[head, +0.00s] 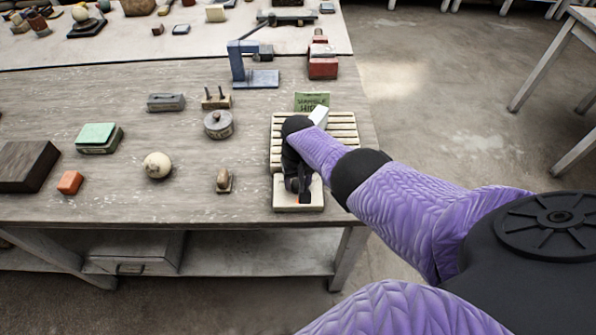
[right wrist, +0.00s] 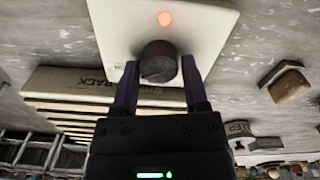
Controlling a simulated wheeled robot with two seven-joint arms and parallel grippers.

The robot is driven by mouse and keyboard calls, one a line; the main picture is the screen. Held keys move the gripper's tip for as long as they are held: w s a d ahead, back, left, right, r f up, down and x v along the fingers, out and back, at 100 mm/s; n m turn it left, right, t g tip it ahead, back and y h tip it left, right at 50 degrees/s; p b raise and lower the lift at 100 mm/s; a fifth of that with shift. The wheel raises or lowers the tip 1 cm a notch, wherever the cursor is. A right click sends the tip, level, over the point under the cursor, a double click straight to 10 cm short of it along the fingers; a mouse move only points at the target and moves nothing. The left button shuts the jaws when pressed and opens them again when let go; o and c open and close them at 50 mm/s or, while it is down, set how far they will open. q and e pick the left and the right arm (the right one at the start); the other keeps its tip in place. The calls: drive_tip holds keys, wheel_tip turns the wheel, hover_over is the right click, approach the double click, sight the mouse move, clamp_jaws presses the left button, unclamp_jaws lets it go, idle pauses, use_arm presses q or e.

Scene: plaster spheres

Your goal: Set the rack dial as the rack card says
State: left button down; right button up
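The rack (head: 343,142) is a cream slatted stand at the table's right edge. A green rack card (head: 312,101) stands behind it; its small lettering is hard to read, the lower line perhaps "HIGH". The pale dial box (head: 284,200) is at the rack's front. The dark round dial (right wrist: 157,62) and a lit red-orange lamp (right wrist: 165,18) show on the box in the right wrist view. My right gripper (right wrist: 160,62) is open, its fingers on either side of the dial with narrow gaps. In the head view the gripper (head: 301,188) hides the dial. My left gripper is out of view.
A blue clamp stand (head: 256,78) and a red object (head: 322,62) stand behind the rack. A round tin (head: 218,124), a small wooden piece (head: 223,180) and a plaster sphere (head: 157,165) are to the left. Table between them is clear.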

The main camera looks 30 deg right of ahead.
sight(298, 183)
drive_tip(key=shift+o, duration=1.4)
wheel_tip(298, 183, up, 10)
drive_tip(key=p, duration=0.7)
drive_tip(key=shift+f, duration=0.1)
